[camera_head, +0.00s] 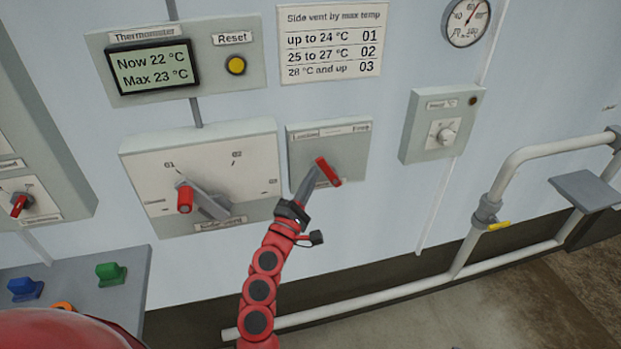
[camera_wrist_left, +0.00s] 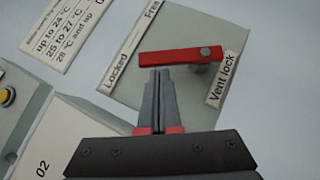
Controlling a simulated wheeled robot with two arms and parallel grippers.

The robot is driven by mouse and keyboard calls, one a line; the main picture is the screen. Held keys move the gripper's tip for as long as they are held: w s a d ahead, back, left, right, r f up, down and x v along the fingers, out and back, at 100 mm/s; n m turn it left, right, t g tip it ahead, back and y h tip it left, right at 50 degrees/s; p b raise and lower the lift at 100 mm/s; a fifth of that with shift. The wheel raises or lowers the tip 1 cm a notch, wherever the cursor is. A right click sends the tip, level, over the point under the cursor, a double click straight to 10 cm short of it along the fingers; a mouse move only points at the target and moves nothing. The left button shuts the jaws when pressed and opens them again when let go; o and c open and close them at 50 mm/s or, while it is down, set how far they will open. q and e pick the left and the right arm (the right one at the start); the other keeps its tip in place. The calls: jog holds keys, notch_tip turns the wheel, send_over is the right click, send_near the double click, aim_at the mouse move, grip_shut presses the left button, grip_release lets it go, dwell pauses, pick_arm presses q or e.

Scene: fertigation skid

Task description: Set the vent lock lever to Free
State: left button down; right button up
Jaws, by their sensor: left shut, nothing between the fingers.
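The vent lock panel (camera_head: 352,160) is a grey plate on the wall with a Locked label at its upper left and a Free label at its upper right. Its red lever (camera_head: 328,172) points up and left from its pivot, towards the Locked side. In the left wrist view the red lever (camera_wrist_left: 172,57) ends nearer Locked than Free. My left gripper (camera_head: 314,171) is shut and empty. Its tips (camera_wrist_left: 158,72) are at the lever's side near the free end, on the Locked side. I cannot tell whether they touch it. My right gripper is not in view.
A selector panel (camera_head: 150,170) with a red-tipped handle (camera_head: 185,197) is close on the left. A thermometer panel (camera_head: 250,75) and a temperature chart (camera_head: 333,42) are above. A small dial box (camera_head: 420,150) and white pipes (camera_head: 540,152) are to the right.

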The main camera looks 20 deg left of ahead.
aim_at(321, 161)
pick_arm(q)
jog(key=r+m+g+p, duration=0.1)
jog(key=p, duration=0.2)
jog(key=d+r+m+g+p, duration=0.1)
jog(key=p, duration=0.3)
jog(key=w+r+m+g+p, duration=0.1)
jog(key=m+p, duration=0.1)
jog(key=p, duration=0.2)
jog(key=shift+d+r+h, duration=0.15)
jog(key=shift+r+h, duration=0.2)
jog(key=shift+h, duration=0.05)
jog(key=shift+w+d+r+m+g+y+p, duration=0.15)
jog(key=shift+w+d+m+g+p, duration=0.35)
jog(key=shift+p, duration=0.95)
jog(key=shift+w+d+f+m+g+y+p, duration=0.1)
jog(key=shift+w+d+m+g+p, duration=0.15)
jog(key=shift+d+m+g+p, duration=0.8)
jog(key=shift+w+d+r+m+g+y+p, duration=0.15)
jog(key=shift+w+d+g+p, duration=0.2)
jog(key=shift+p, duration=1.45)
jog(key=shift+w, duration=0.1)
